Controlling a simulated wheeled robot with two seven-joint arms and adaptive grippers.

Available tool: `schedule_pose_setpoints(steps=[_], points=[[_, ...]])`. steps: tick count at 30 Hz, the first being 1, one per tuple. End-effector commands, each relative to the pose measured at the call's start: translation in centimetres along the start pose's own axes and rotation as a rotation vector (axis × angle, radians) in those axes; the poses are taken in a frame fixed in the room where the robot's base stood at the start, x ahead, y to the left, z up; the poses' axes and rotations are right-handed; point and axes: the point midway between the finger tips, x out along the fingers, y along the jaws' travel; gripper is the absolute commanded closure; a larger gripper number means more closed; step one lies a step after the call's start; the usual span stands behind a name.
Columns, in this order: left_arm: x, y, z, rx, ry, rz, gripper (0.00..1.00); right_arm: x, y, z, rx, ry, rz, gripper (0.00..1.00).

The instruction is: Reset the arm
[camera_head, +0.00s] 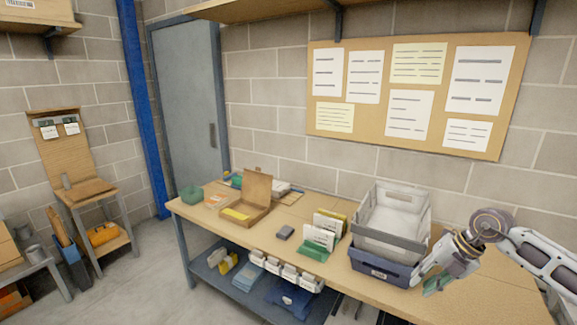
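My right arm (535,255) comes in from the right edge, bent at the elbow, with its forearm angled down to the left. My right gripper (428,285) is low at the right, beside the blue bin (378,270) and over the front right part of the workbench (470,305). A small green patch shows at its fingertips; I cannot tell whether it is part of the gripper or something held. The fingers are too small and overlapped to tell open from shut. My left arm and gripper are not in view.
A grey crate (392,238) sits on the blue bin, close to my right arm. An open cardboard box (250,208), a green file rack with papers (318,240) and a small dark block (285,232) are on the bench. A corkboard (415,148) hangs behind.

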Motion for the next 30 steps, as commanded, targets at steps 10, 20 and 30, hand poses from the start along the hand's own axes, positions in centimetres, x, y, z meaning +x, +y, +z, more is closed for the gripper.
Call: schedule_pose_setpoints(steps=[10,20,30], points=[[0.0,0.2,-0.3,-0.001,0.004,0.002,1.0,3.4,2.0,0.3,0.044,0.082,0.172,0.76],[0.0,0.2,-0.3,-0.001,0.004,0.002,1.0,9.2,4.6,2.0,0.2,0.173,0.501,0.76],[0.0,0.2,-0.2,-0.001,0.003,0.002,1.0,16.4,3.4,5.7,0.507,0.161,0.821,0.76]])
